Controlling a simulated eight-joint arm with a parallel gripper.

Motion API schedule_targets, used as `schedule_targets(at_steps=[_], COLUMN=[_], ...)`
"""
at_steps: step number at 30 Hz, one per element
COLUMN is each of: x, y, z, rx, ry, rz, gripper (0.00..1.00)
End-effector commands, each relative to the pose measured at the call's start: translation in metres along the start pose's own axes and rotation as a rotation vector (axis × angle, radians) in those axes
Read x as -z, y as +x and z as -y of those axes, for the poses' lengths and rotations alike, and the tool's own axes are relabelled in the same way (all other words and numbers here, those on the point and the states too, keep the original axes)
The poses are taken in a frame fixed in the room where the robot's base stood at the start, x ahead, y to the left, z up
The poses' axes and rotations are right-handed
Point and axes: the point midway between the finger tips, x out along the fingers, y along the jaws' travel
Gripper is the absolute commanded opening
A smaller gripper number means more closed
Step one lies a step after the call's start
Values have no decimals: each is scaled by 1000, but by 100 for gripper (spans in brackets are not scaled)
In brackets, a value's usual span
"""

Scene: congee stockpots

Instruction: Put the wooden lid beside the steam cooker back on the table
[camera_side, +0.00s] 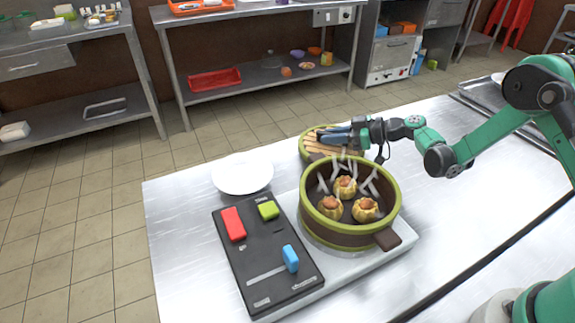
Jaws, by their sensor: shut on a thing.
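The steam cooker (330,233) is a round brown pot with a green rim, with several dumplings (345,188) and wisps of steam inside. The wooden lid (317,152), slatted with a green edge, is just behind the cooker, partly hidden by its rim and by my gripper. My gripper (328,138) reaches in from the right with its dark fingers over the lid and is shut on it. I cannot tell whether the lid touches the table (450,200) or is held slightly above it.
A white plate (242,175) lies left of the cooker. A dark control panel (265,262) with red, green and blue blocks is at front left. A handle (388,239) juts from the cooker's front right. A metal tray (490,97) is at the back right. The table right of the cooker is clear.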

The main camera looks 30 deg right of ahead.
Motion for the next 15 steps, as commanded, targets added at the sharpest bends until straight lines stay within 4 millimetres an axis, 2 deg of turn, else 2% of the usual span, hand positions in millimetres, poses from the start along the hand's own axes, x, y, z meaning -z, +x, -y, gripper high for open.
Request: schedule_targets(at_steps=[2, 3, 6, 15], x=[0, -1, 0, 0], y=[0, 0, 0, 0], z=[0, 0, 0, 0], rx=[0, 0, 0, 0], ry=[0, 0, 0, 0], rz=[0, 0, 0, 0], gripper=[0, 21, 49, 49])
